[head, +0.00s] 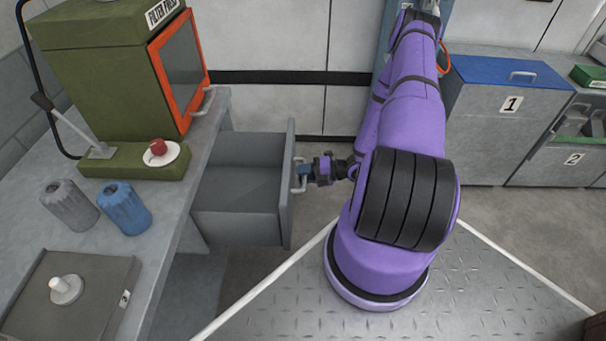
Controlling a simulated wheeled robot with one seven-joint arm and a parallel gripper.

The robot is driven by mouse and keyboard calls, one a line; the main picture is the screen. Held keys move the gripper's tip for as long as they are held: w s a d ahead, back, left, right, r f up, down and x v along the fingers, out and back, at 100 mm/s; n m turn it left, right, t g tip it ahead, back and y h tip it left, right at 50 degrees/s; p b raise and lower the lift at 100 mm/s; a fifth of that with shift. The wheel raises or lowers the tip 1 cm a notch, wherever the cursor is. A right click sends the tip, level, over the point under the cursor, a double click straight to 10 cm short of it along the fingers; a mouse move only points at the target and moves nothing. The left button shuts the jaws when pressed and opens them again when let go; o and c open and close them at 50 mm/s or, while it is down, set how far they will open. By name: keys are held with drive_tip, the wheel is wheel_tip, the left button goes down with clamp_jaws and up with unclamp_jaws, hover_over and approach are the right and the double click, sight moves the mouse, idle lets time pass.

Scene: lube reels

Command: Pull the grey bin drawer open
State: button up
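The grey bin drawer (240,202) stands out from under the grey bench at left, with its empty inside showing from above. Its front panel (287,190) faces right and carries a pale bar handle (300,176). My gripper (306,172) is at this handle, with its fingertips around or against the bar. The fingers are small and partly hidden, so I cannot tell whether they are closed on it. My purple arm reaches in from the right.
The bench (150,262) carries a green filter press (110,65) with an orange-framed door, a grey filter (70,205), a blue filter (125,208) and a lidded box (95,290). A blue-topped cabinet marked 1 (490,125) stands at right. Open floor lies right of the drawer.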

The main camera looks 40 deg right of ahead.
drive_tip(key=shift+o, duration=0.4)
drive_tip(key=shift+d, duration=0.1)
drive_tip(key=v, duration=1)
drive_tip(key=shift+s+d, duration=0.25)
